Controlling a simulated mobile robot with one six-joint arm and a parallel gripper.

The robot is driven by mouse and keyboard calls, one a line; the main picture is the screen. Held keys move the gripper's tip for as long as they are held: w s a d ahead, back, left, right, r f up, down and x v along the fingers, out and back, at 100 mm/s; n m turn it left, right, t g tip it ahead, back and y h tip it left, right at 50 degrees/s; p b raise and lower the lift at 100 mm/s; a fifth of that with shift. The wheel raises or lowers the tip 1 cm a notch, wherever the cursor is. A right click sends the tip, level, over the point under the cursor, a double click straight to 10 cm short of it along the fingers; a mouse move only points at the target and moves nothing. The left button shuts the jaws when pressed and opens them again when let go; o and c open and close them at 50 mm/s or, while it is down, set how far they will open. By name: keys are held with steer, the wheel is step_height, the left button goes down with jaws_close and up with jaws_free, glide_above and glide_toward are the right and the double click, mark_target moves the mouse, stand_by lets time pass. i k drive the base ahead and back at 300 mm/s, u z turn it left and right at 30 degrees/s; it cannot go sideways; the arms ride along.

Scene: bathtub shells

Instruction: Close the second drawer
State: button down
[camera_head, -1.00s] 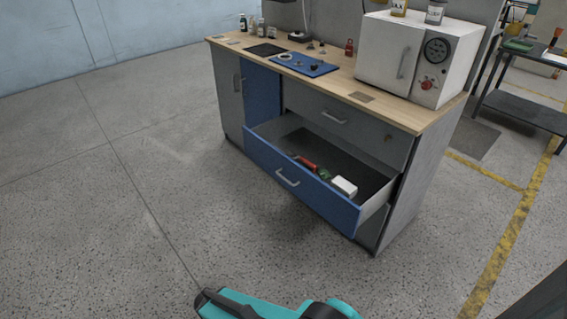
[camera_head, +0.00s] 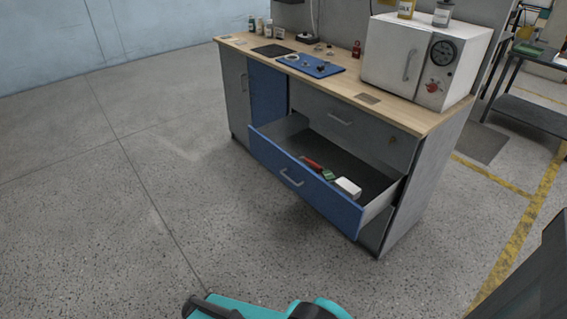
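The second drawer (camera_head: 305,182) is pulled well out of the workbench cabinet. It has a blue front with a grey bar handle (camera_head: 291,178). Inside it lie a red-handled tool (camera_head: 312,163), a small green item (camera_head: 328,175) and a white box (camera_head: 348,187). The grey top drawer (camera_head: 341,122) above it is shut. A teal and black part of my arm shows at the bottom edge, apart from the cabinet and in front of it. My gripper's fingertips cannot be made out.
The wooden worktop (camera_head: 378,95) carries a white oven (camera_head: 420,60), a blue mat (camera_head: 311,66) and several bottles. A dark table (camera_head: 530,112) stands at the right. The concrete floor (camera_head: 120,220) in front and to the left is clear. Yellow lines mark the right floor.

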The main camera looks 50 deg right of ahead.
mark_target(271, 144)
steer(key=i, duration=1)
steer(key=u, duration=0.05)
